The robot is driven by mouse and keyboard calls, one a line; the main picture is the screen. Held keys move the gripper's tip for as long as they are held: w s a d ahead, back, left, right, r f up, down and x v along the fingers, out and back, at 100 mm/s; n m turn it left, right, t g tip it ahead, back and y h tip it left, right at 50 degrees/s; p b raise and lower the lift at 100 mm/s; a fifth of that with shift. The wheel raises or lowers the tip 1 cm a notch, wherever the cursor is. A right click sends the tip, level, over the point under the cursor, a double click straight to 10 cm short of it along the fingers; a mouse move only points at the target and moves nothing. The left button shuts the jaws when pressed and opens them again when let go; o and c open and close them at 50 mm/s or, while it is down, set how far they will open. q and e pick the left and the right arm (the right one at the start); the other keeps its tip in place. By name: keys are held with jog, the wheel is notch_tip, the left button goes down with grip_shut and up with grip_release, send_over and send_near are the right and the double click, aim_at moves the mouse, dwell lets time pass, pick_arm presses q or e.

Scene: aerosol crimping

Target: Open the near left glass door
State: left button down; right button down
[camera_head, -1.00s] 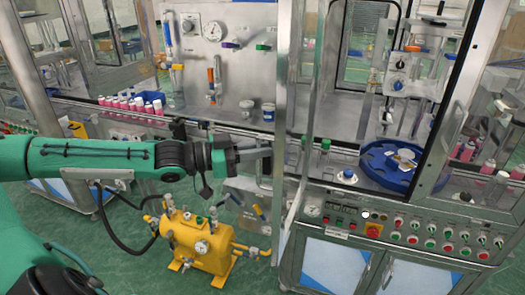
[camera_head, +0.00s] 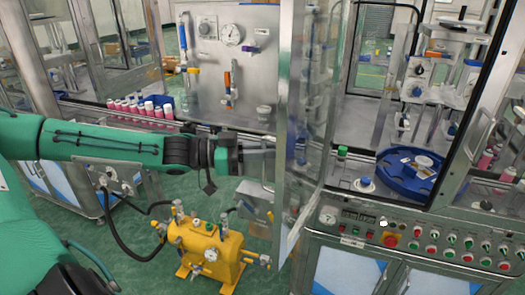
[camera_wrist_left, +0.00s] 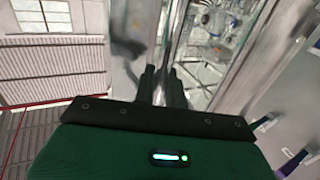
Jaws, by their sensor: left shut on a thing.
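The near left glass door (camera_head: 313,130) stands open, jutting out from the machine in the head view, with its metal-framed edge (camera_head: 284,110) toward my left arm. My left gripper (camera_head: 270,160) reaches it from the left and is shut at the handle by that edge. The handle is mostly hidden by the fingers. In the left wrist view, the gripper fingers (camera_wrist_left: 162,85) are close together against the door's metal frame, and what lies between them is hard to make out. My right gripper is not in view.
A yellow tank (camera_head: 207,250) with valves stands on the green floor below my left arm. A blue round tray (camera_head: 415,172) sits inside the machine, right of the door. A button panel (camera_head: 430,240) runs along the front. Pink-bodied cans (camera_head: 140,108) stand behind my arm.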

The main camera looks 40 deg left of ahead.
pick_arm(q)
jog(key=c, duration=1.5)
grip_release()
jog(key=shift+w, duration=0.1)
jog(key=shift+c, duration=0.2)
jog(key=b+v, duration=0.4)
jog(key=v, duration=0.9)
jog(key=shift+s+a, duration=0.25)
jog(key=shift+s, duration=0.1)
